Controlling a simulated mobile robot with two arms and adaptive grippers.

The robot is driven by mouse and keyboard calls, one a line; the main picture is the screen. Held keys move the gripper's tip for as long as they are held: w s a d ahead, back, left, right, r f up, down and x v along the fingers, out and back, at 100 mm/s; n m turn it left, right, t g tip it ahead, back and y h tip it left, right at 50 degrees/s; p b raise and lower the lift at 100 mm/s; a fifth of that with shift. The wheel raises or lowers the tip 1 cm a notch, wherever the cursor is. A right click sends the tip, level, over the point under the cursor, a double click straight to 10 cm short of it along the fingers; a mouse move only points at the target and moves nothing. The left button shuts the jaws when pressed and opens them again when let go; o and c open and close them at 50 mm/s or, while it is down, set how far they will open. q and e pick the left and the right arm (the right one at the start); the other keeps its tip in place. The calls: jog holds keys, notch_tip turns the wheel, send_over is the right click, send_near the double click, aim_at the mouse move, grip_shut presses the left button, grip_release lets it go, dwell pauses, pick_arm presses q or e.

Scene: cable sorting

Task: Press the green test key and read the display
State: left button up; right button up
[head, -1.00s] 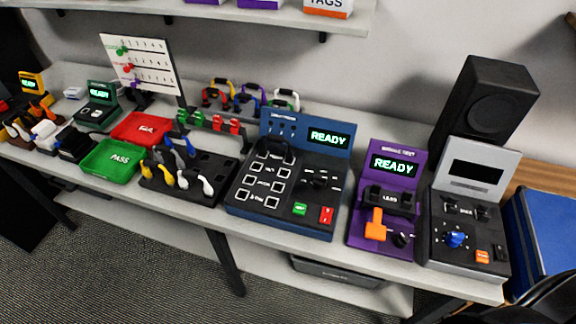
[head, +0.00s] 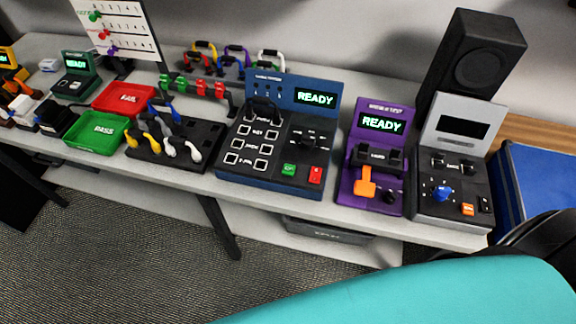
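The blue tester (head: 262,176) stands at the middle of the bench in the head view. Its green key (head: 289,170) is on the front right of the panel, left of a red switch (head: 316,174). Its display (head: 316,99) reads READY. A purple tester (head: 366,205) to its right also has a display (head: 382,124) reading READY. A grey tester (head: 440,222) further right has a dark, blank display (head: 463,115). Neither of my grippers is in view.
A green PASS tray (head: 84,148) and a red FAIL tray (head: 110,107) lie left of a black cable rack (head: 203,146). A black speaker (head: 478,62) stands at the back right. A blue box (head: 548,190) is beside the bench. A teal surface fills the lower right.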

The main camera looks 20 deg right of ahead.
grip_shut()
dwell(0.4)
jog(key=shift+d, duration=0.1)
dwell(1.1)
